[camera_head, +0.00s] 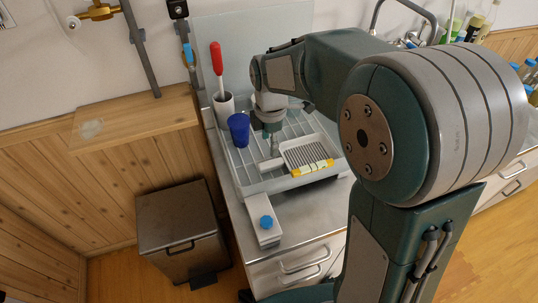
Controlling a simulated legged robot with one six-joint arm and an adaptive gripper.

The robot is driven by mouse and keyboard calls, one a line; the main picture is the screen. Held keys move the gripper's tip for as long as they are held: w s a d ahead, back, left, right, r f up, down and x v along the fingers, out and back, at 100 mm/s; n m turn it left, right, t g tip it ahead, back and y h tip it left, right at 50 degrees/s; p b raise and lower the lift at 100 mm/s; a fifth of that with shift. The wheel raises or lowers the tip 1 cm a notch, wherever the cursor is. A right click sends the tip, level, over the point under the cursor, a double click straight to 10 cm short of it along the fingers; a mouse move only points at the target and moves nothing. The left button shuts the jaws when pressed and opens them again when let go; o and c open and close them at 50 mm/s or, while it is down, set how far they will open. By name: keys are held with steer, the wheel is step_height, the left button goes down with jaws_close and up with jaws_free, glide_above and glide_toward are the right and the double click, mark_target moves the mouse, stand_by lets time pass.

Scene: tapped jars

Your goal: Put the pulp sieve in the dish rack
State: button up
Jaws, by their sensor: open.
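The pulp sieve (305,155) looks like a pale, shallow frame with dark slots and a yellow strip along its front edge. It rests at the front right inside the light grey dish rack (262,187), apparently lying within the rack's rim. My gripper (271,160) points down over the rack, just left of the sieve. Its fingers are small and partly hidden in this view, but it looks open, with nothing seen in it. I cannot tell whether it touches the sieve or the rack bars.
A blue cup (239,129) stands in the rack's left part. Behind it is a holder (224,106) with a red-handled brush (217,58). A pale block with a blue knob (266,222) sits on the counter in front. A brown bin (181,231) stands at left.

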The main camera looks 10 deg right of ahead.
steer(key=shift+r, duration=1.75)
steer(key=s+d+r+m+t, duration=0.3)
steer(key=s+d+m, duration=0.1)
steer(key=s+m, duration=0.5)
steer(key=s+d+r+m+t, duration=0.2)
steer(key=s+d+r+m, duration=0.1)
steer(key=s+m, duration=0.7)
steer(key=shift+s+d+r+m+t, duration=0.15)
steer(key=shift+d+r+m+t, duration=0.25)
steer(key=shift+m, duration=0.2)
